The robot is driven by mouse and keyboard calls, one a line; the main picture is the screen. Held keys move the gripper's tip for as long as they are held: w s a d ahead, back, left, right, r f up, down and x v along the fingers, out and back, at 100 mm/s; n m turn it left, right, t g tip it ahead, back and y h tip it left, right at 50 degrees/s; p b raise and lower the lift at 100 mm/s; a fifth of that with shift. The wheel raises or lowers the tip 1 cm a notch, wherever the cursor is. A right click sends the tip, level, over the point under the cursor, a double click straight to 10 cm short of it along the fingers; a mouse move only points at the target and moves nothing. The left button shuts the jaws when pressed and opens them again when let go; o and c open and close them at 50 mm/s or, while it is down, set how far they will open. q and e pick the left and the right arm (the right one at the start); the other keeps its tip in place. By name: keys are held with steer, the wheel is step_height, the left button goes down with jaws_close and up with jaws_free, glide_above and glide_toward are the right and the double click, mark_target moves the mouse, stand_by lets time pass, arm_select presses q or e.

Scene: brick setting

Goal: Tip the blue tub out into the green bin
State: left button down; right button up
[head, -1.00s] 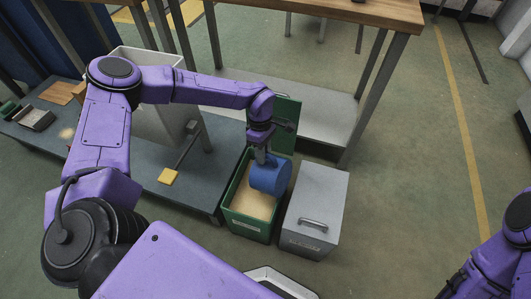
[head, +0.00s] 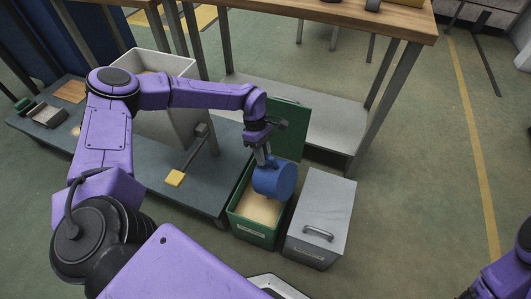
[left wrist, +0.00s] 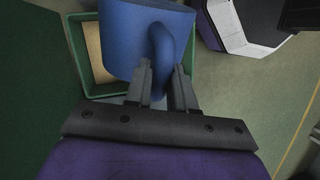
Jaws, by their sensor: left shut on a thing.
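The blue tub (head: 277,181) hangs on its side above the green bin (head: 251,231) in the head view. My left gripper (head: 263,157) is shut on the tub's handle (left wrist: 162,52), which shows between the fingers in the left wrist view. The tub (left wrist: 130,38) hides part of the bin there. The green bin is open, with its green lid (head: 290,128) standing up behind it, and pale, sand-coloured material lies inside. The tub's mouth and inside are hidden. I see no stream falling. My right gripper is out of the picture; only part of that arm shows at lower right.
A grey lidded bin (head: 321,215) with a handle stands close to the right of the green bin. A low dark platform (head: 150,160) with a tall pale container (head: 183,120) is at left. A wooden-topped table (head: 330,15) stands behind. Floor at right is clear.

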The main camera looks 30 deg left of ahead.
arm_select(q)
steer(key=shift+a+f+h+b, duration=0.15)
steer(key=shift+a+h+b, duration=0.4)
steer(key=shift+a, duration=0.2)
steer(key=shift+a+f+h+b, duration=0.2)
steer(key=shift+a+h+b, duration=0.15)
steer(key=shift+a+b, duration=0.25)
steer(key=shift+a+f+h+b, duration=0.15)
steer(key=shift+a+h+b, duration=0.2)
steer(key=shift+a+b, duration=0.3)
steer(key=shift+a+f+h+b, duration=0.15)
steer(key=shift+a+h+b, duration=0.25)
steer(key=shift+b, duration=0.4)
steer(key=shift+a, duration=0.15)
steer(key=shift+r, duration=0.1)
stand_by(0.5)
